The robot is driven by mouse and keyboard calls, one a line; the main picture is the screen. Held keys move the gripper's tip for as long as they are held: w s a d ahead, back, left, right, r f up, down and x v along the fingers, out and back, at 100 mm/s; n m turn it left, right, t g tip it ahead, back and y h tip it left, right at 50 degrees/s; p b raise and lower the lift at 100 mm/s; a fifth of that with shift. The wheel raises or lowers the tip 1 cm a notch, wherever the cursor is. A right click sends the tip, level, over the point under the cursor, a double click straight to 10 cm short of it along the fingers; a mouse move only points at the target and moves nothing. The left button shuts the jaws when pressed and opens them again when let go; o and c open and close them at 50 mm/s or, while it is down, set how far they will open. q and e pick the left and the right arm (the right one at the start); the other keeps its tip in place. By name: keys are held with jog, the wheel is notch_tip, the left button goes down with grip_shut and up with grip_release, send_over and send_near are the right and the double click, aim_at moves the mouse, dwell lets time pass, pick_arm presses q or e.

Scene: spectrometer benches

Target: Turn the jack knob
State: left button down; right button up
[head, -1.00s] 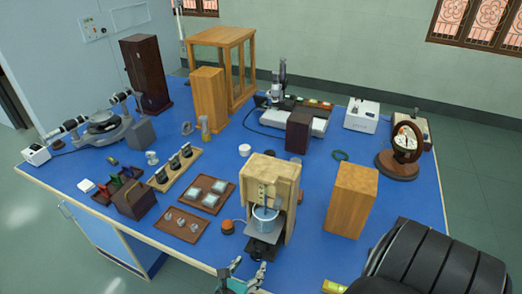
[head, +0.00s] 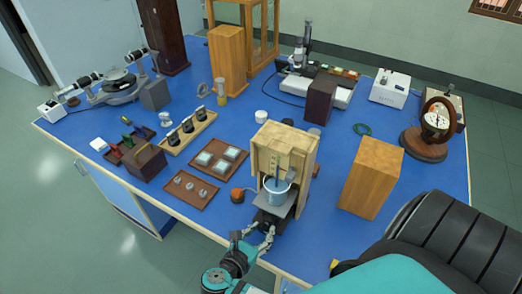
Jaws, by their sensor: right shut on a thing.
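The jack (head: 286,207) stands at the front edge of the blue bench, before an open wooden stand. A dark lower part of the jack shows below the plate. My right gripper (head: 263,231) reaches in from below, with its fingers at the jack's front. It is shut on the jack knob, which is small and mostly hidden between the fingers. My left gripper is out of view.
The wooden stand (head: 267,150) rises behind the jack. A small orange round object (head: 238,195) lies to its left, and a tall wooden block (head: 371,176) stands to its right. A brown tray (head: 188,188) with glassy pieces lies further left.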

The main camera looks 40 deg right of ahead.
jog(key=c, duration=0.4)
jog(key=shift+r+p, duration=0.2)
jog(key=shift+p, duration=0.4)
jog(key=n+g+h+p, duration=0.1)
jog(key=n+p, duration=0.1)
jog(key=p, duration=0.3)
jog(key=shift+w+r+p, duration=0.15)
jog(key=shift+r+p, duration=0.05)
jog(key=shift+p, duration=0.15)
jog(key=shift+f+n+g+h+p, duration=0.15)
jog(key=shift+n+g+h+p, duration=0.15)
jog(key=shift+n+g+p, duration=0.45)
jog(key=shift+f+n+p, duration=0.15)
jog(key=shift+n+p, duration=0.45)
jog(key=shift+n, duration=0.05)
jog(key=shift+g, duration=0.25)
